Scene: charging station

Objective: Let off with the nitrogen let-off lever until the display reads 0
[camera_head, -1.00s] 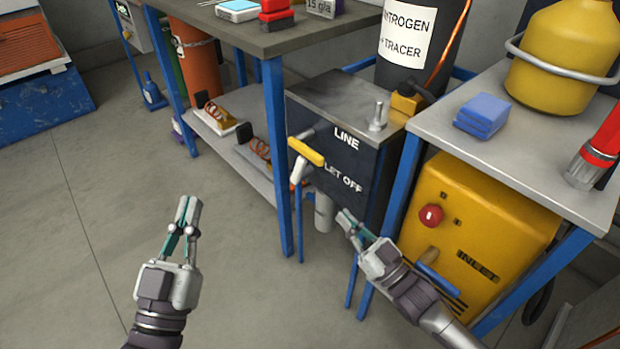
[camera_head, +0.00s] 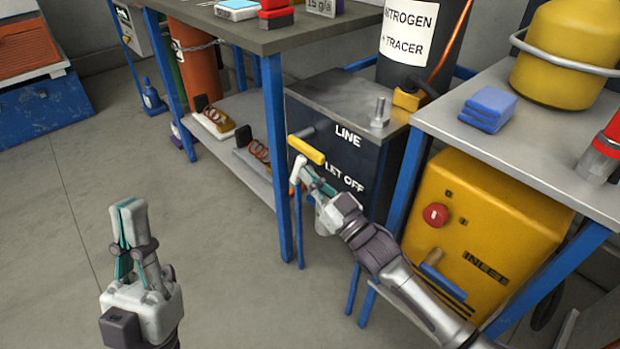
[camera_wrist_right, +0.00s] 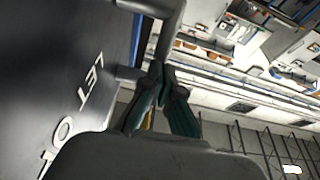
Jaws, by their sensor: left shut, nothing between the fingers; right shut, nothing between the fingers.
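The dark valve box (camera_head: 330,95) carries the labels LINE and LET OFF. A yellow lever (camera_head: 306,150) sticks out beside LINE. My right gripper (camera_head: 300,168) is shut and empty, just below the yellow lever and left of LET OFF. It covers most of the pale let-off lever there. In the right wrist view, the shut fingertips (camera_wrist_right: 160,72) are close to a grey bar (camera_wrist_right: 170,28) and a stub from the panel; I cannot tell whether they touch. My left gripper (camera_head: 128,208) is shut and empty over the floor. I cannot identify the pressure display.
A nitrogen cylinder (camera_head: 408,60) stands behind the box. A grey table (camera_head: 550,150) with blue cloths (camera_head: 488,112) and a yellow tank stands at right, above a yellow machine (camera_head: 480,215). Blue table legs (camera_head: 277,160) flank the box.

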